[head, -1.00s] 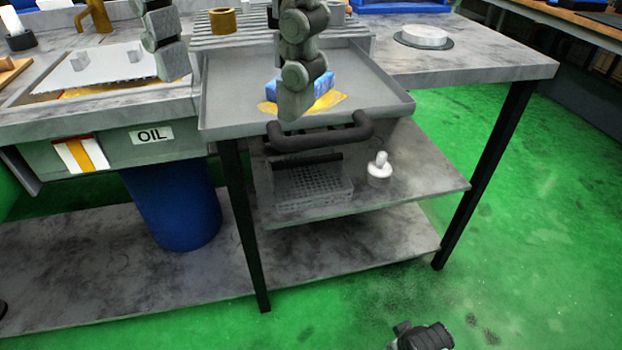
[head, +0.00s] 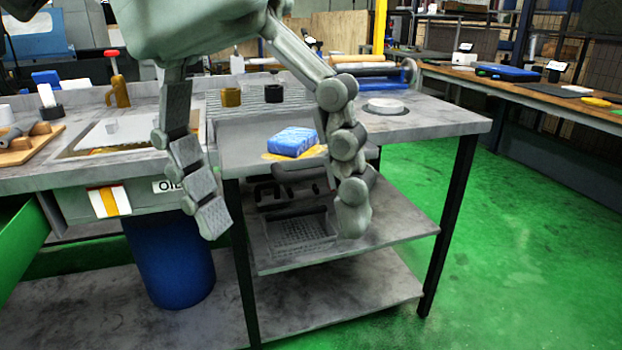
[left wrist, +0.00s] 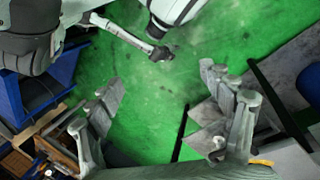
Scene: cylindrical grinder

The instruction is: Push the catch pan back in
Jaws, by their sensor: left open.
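The catch pan (head: 240,135) is a shallow grey tray at table height, holding a blue sponge (head: 293,141) in a yellow patch. Its dark front handle (head: 285,188) shows partly between the fingers of my left gripper (head: 282,218). That gripper is large in the head view, open and empty, with its fingers spread and pointing down in front of the pan. Its right finger hides part of the pan's front and right side. In the left wrist view the same gripper (left wrist: 168,105) shows spread fingers with green floor between them. My right gripper is not in view.
A lower shelf (head: 385,220) under the pan bears a perforated dark basket (head: 300,235). A white disc (head: 388,105) lies on the tabletop at right. Green floor is open at right.

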